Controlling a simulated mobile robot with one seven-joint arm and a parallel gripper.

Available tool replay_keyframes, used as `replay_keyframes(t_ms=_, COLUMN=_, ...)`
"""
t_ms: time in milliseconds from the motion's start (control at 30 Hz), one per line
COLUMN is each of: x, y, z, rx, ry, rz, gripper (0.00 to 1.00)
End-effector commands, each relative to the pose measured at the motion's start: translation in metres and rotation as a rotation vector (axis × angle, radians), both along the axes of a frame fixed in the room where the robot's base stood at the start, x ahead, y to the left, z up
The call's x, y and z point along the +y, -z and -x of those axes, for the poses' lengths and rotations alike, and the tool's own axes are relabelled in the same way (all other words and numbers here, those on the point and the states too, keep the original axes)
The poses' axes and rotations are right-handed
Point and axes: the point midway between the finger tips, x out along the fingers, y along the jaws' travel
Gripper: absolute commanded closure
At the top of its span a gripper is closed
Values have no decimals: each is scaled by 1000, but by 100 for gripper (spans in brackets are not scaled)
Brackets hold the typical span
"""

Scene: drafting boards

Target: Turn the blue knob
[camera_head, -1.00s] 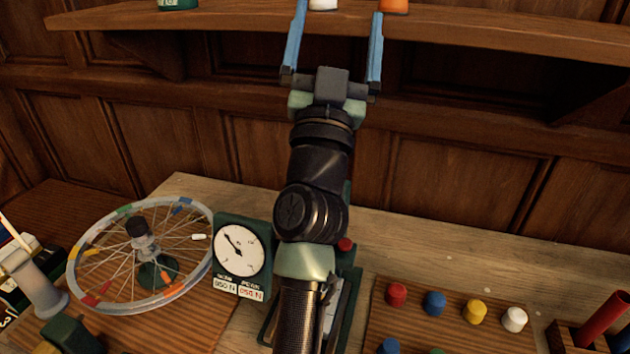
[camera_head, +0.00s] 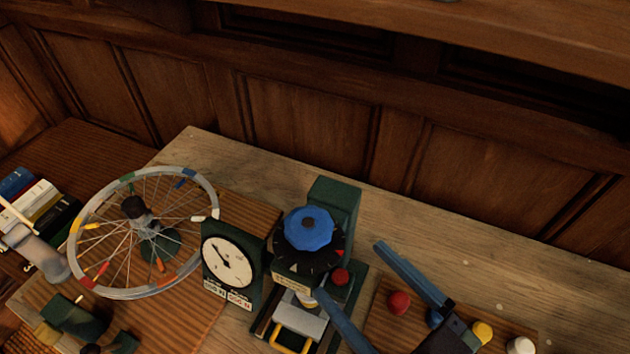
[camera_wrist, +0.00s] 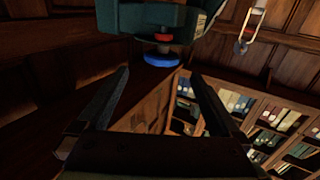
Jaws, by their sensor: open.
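The blue knob (camera_head: 309,229) is a faceted blue cap on a black dial with pale marks, at the upper part of a dark green device (camera_head: 336,199) on the bench. My gripper (camera_head: 349,270) comes in from the lower right. Its two blue fingers are spread wide and empty, with the tips in front of and right of the knob, apart from it in the picture. In the wrist view the open fingers (camera_wrist: 160,73) point towards a blue disc (camera_wrist: 162,60) under a green body; I cannot tell whether it is the knob.
A red button (camera_head: 340,276) and a yellow handle (camera_head: 290,342) are on the device. A dial gauge (camera_head: 230,262) and a spoked wheel (camera_head: 92,285) stand to its left. A board of coloured pegs (camera_head: 382,328) lies right, partly behind my gripper. The back bench is clear.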

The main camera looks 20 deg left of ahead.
Motion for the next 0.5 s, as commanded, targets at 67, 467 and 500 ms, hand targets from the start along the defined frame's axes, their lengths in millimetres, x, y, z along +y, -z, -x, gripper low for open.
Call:
replay_keyframes(t_ms=67, x=6, y=-1, z=-1, rx=0, ry=-8, rz=0, gripper=0)
replay_keyframes(t_ms=467, x=74, y=-3, z=-39, rx=1, ry=-7, rz=0, gripper=0)
replay_keyframes(t_ms=500, x=81, y=-3, z=-43, rx=1, ry=-7, rz=-1, gripper=0)
